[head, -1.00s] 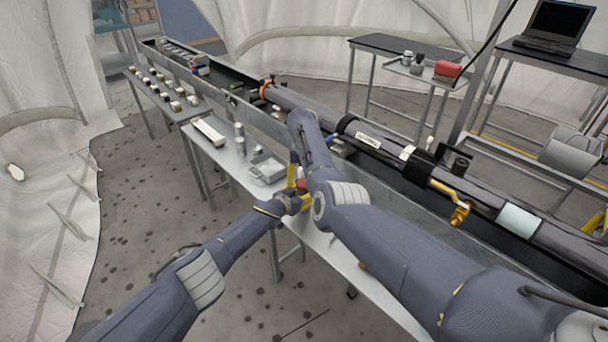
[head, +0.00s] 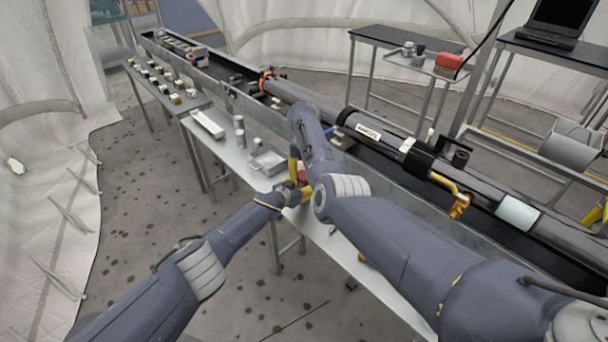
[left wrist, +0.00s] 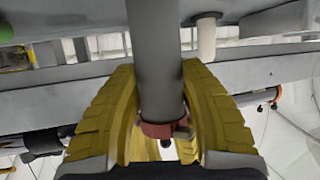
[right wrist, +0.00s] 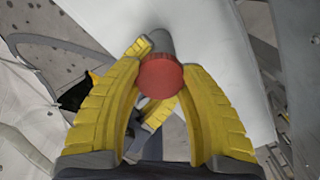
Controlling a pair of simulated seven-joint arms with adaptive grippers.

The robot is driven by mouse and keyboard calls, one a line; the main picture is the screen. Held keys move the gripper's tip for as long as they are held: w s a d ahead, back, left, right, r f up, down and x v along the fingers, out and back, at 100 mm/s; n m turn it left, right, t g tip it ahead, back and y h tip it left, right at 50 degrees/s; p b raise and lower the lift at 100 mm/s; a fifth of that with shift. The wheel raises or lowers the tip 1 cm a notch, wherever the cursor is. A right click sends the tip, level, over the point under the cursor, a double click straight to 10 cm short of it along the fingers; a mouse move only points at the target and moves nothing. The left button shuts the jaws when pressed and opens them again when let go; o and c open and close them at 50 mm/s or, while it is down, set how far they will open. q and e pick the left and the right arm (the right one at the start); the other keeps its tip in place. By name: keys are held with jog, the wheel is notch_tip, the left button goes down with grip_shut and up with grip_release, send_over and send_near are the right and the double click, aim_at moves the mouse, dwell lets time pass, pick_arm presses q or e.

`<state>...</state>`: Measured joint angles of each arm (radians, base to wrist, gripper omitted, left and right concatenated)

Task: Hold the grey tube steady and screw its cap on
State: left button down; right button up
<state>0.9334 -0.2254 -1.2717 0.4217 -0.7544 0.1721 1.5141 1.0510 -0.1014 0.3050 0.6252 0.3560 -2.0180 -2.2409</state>
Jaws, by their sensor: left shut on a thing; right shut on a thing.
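The grey tube (left wrist: 155,55) stands out between the yellow fingers of my left gripper (left wrist: 158,85), which is shut on it. The red cap (right wrist: 158,78) is at the tube's end, in line with it; it also shows in the left wrist view (left wrist: 158,130). My right gripper (right wrist: 160,90) is shut on the cap, with one finger on either side. In the right wrist view the tube's grey body (right wrist: 160,42) shows behind the cap. How far the cap sits on the tube cannot be told. In the head view both grippers meet above the bench and my right arm partly hides them.
The narrow metal bench (head: 228,165) holds a grey tray (head: 256,168), a white block (head: 207,124) and small cylinders (head: 239,132). A long dark tube assembly (head: 385,140) lies in a trough behind my right arm. A table of small parts (head: 165,92) stands further back.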

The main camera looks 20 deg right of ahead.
jog(key=shift+m, duration=1.7)
jog(key=shift+c, duration=0.4)
jog(key=o, duration=1.3)
jog(key=shift+c, duration=0.2)
jog(key=shift+r, duration=2.25)
